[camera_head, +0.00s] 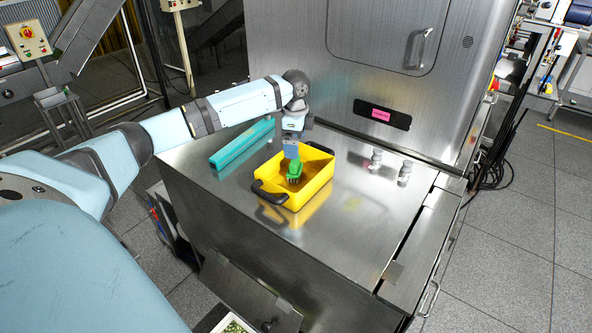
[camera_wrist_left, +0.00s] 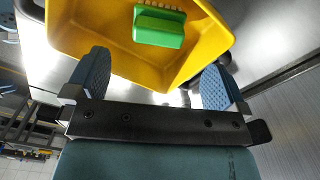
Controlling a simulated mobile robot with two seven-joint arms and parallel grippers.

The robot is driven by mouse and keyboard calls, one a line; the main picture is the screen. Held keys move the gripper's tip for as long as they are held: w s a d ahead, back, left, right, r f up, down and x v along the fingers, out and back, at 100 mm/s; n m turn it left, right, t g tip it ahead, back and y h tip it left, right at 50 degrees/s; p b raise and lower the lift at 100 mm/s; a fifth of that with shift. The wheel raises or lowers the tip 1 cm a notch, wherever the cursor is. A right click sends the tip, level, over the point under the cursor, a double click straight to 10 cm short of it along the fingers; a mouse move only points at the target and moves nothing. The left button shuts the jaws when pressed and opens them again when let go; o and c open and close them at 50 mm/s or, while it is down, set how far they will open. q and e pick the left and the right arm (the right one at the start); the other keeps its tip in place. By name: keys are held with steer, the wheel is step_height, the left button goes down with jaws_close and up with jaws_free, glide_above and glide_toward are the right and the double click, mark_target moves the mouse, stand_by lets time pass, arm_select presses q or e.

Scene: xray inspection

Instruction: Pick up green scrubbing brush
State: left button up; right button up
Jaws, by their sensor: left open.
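The green scrubbing brush (camera_head: 295,170) lies inside the yellow bin (camera_head: 318,185) on the steel table. In the left wrist view the brush (camera_wrist_left: 158,27) shows its green back, with pale bristles along its upper side, near a wall of the yellow bin (camera_wrist_left: 85,40). My left gripper (camera_head: 291,152) is above the bin, close over the brush in the head view. In the left wrist view my left gripper (camera_wrist_left: 158,82) is open, its two blue fingers wide apart with nothing between them. My right gripper is not in view.
A teal box (camera_head: 242,145) lies on the table left of the bin. The steel machine wall (camera_head: 350,75) rises behind. The table's front right is clear.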

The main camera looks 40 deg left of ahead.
mark_target(295, 166)
arm_select(q)
step_height(295, 166, down, 9)
steer(key=shift+s+f+p, duration=0.1)
steer(key=shift+p, duration=0.25)
steer(key=c, duration=0.9)
steer(key=shift+c, duration=0.2)
step_height(295, 166, up, 20)
steer(key=shift+b, duration=0.35)
